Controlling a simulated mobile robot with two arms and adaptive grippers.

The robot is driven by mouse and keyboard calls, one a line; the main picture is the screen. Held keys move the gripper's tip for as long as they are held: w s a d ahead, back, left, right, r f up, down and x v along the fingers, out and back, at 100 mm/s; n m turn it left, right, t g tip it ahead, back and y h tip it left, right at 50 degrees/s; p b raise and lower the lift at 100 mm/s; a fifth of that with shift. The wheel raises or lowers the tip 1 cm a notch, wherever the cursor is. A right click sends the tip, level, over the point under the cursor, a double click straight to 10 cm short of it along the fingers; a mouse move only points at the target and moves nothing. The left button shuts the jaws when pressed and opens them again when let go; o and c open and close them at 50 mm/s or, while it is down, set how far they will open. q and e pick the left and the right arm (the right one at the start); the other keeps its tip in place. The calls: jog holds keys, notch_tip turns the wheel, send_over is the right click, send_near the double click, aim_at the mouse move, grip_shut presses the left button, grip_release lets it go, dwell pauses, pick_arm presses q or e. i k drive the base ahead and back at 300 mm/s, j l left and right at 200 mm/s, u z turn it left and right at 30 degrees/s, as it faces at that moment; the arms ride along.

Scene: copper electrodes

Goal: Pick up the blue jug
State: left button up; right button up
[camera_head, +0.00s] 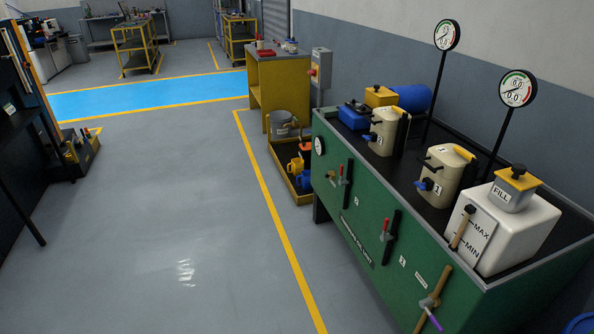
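A small blue jug (303,182) sits at the near end of a yellow-edged tray (284,180) on the floor, close to the left end of the green cabinet. A yellow jug (295,166) stands right beside it, and the cabinet is close on its right. The blue jug is small in the head view, and its handle is hard to make out. Neither of my grippers shows in this view.
A grey bucket (281,124) and an orange item (305,146) share the tray area. The green cabinet (345,214) carries cream containers (386,128), a white tank (513,232) and gauges. Valve handles stick out from its front. The grey floor (170,215) to the left is clear.

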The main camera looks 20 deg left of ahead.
aim_at(306, 174)
jog(key=i+j+u, duration=0.35)
jog(key=i, duration=0.2)
jog(key=i+j+u, duration=0.35)
jog(key=i, duration=0.2)
jog(key=i+u, duration=0.35)
jog(key=i, duration=0.25)
jog(key=i+z, duration=0.15)
jog(key=i, duration=0.4)
jog(key=i+j+z, duration=0.15)
jog(key=i, duration=0.45)
jog(key=i+j+z, duration=0.15)
jog(key=i, duration=0.4)
jog(key=j, duration=0.1)
